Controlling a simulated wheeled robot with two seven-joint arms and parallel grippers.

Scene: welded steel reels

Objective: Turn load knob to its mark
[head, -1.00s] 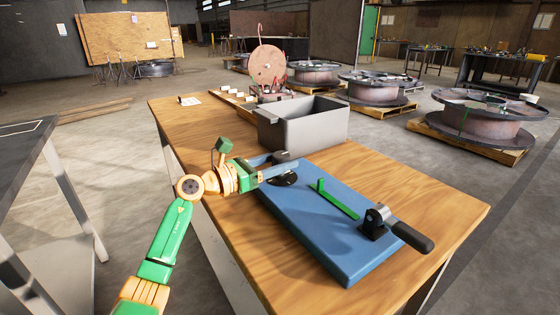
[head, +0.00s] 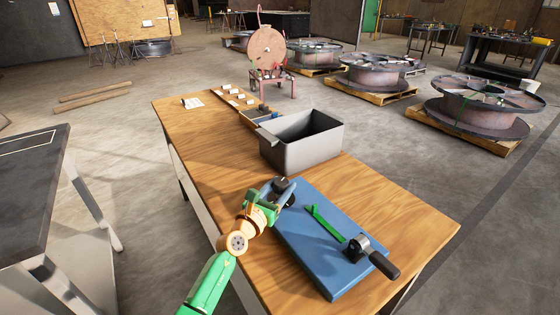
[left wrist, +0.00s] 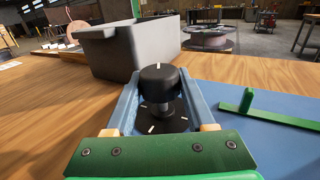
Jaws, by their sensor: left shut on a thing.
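The load knob (left wrist: 159,88) is black with a white line on top that points away from me, toward the grey bin. It stands upright on a dark round dial with several white ticks at the blue panel's (head: 325,255) far left corner. My left gripper (head: 279,193) is shut on the knob, with one blue-grey finger on each side in the left wrist view. The head view shows the knob (head: 281,183) partly covered by the gripper. Which tick is the mark, I cannot tell. My right gripper is not in view.
A green bar with an upright peg (head: 326,223) and a black-handled lever (head: 383,264) are on the panel, right of the knob. An open grey bin (head: 297,153) stands just behind it. The wooden table (head: 390,200) is clear at right.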

